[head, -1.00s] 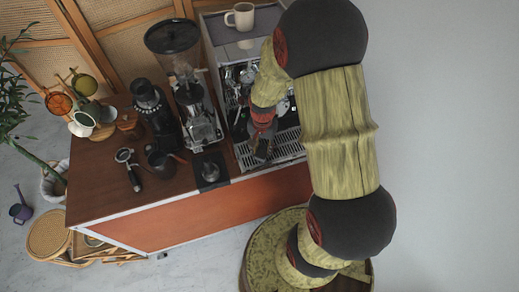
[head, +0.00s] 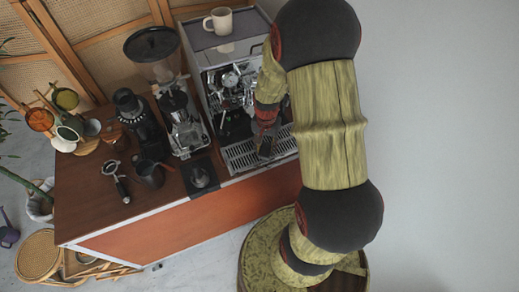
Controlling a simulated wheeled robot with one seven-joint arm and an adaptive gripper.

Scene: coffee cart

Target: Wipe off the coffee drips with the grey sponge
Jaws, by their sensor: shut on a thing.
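My gripper (head: 266,140) points down over the slatted drip tray (head: 240,158) of the espresso machine (head: 232,80). It is shut on a small dark grey piece, the sponge (head: 265,154), which is mostly hidden by the fingers. The sponge is at or just above the tray's slats; I cannot tell whether it touches. Coffee drips are too small to make out from here. My arm hides the right side of the machine and tray.
A cream mug (head: 219,21) stands on top of the machine. Left of it on the wooden cart (head: 85,195) are a grinder (head: 180,118), a tamper (head: 200,175), a dark pitcher (head: 149,174), a portafilter (head: 117,180) and a cup tree (head: 66,120).

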